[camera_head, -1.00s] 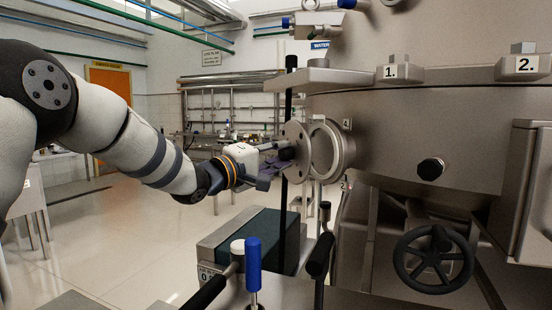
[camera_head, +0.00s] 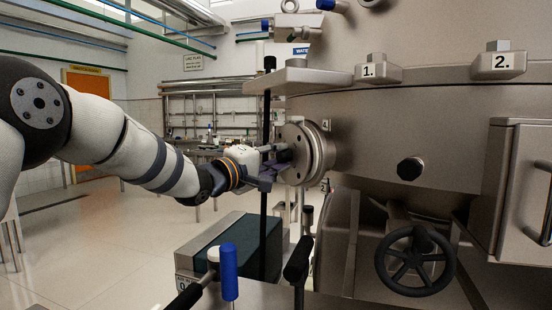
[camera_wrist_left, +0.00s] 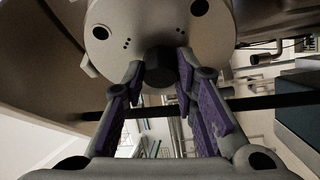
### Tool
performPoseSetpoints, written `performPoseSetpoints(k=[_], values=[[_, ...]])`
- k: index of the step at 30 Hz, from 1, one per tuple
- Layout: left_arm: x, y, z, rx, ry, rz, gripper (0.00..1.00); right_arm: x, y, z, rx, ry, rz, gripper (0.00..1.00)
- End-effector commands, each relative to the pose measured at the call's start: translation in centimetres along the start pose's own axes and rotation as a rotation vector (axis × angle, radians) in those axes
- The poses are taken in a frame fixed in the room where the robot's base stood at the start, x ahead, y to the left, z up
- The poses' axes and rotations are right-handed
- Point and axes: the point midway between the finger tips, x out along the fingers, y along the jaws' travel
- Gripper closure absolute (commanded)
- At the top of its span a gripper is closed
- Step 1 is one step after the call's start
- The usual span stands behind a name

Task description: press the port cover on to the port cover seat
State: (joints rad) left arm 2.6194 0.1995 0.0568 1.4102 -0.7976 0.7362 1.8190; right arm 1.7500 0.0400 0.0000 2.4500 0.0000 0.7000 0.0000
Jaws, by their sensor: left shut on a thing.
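The port cover (camera_head: 295,136) is a grey metal disc with holes around its edge. It stands upright against or very close to the port cover seat (camera_head: 326,150), a round metal rim on the big vessel; I cannot tell whether they fully touch. My left gripper (camera_head: 282,158) is shut on the cover's dark knob. In the left wrist view, the purple-padded fingers of the gripper (camera_wrist_left: 160,75) close on the black knob (camera_wrist_left: 159,70) below the cover's face (camera_wrist_left: 135,30). The cover hides the seat there. My right gripper is in neither view.
A black upright rod (camera_head: 265,200) stands near the gripper. Below are a blue-handled lever (camera_head: 229,270), a black-handled lever (camera_head: 298,258) and a green-topped box (camera_head: 235,240). A black handwheel (camera_head: 415,262) is at the right. Open floor lies to the left.

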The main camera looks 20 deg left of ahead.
Motion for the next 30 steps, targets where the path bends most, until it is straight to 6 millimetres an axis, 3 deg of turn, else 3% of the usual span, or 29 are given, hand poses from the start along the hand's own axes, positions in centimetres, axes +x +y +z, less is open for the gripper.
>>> performPoseSetpoints(k=[26,27,29,30], values=[[1.8,0.0,0.7,0.001,0.000,0.001,1.00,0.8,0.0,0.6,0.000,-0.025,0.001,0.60],[1.8,0.1,0.7,0.001,0.000,0.002,0.65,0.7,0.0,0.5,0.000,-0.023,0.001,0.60],[1.7,0.1,0.7,0.001,0.000,0.002,0.51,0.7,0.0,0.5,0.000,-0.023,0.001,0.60],[1.7,0.1,0.7,0.001,0.000,0.002,0.50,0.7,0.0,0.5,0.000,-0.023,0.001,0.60]])
